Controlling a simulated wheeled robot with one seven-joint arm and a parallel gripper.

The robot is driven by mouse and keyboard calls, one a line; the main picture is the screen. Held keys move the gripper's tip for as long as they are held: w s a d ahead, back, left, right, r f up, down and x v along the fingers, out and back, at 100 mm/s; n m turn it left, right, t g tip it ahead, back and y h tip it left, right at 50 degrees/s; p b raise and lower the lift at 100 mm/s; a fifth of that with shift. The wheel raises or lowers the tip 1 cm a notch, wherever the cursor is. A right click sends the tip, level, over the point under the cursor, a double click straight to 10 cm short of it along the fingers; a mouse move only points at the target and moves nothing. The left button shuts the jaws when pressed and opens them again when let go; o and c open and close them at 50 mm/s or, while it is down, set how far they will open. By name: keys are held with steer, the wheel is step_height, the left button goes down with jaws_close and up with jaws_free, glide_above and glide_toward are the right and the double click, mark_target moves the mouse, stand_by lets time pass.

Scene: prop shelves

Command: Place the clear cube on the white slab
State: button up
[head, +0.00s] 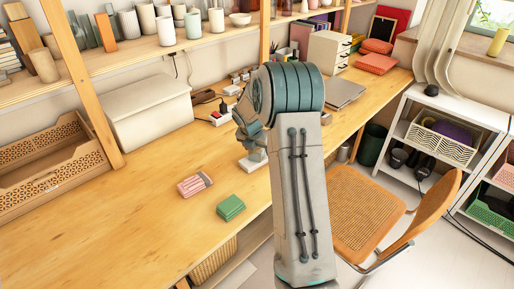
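A small white slab (252,162) lies on the wooden table, just left of my arm and partly covered by it. My gripper (256,150) points down over this slab, at the end of my grey and teal arm. Its fingers are too small and too hidden to show whether they are open or shut, or whether they hold anything. I cannot make out the clear cube. It may be hidden by my gripper or arm.
A green block (231,207) and a pink-and-white block (195,184) lie on the table (120,220) left of my gripper. A white box (140,112) and wooden crate (50,170) stand behind. A chair (370,215) is at right. The table's front left is clear.

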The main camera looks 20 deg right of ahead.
steer(key=v, duration=1.2)
steer(key=s+a+r+m+y, duration=0.1)
steer(key=s+a+m, duration=0.4)
steer(key=s+m, duration=0.4)
steer(key=s+a+r+m+y, duration=0.1)
steer(key=s+a+m, duration=0.4)
steer(key=s+m, duration=0.3)
steer(key=s+a+r+m+y, duration=0.1)
steer(key=s+a+m, duration=0.3)
steer(key=s+m, duration=0.5)
steer(key=s+r, duration=0.1)
steer(key=s, duration=0.3)
steer(key=shift+s+a+m, duration=0.3)
steer(key=shift+s+a, duration=0.05)
steer(key=shift+a, duration=0.05)
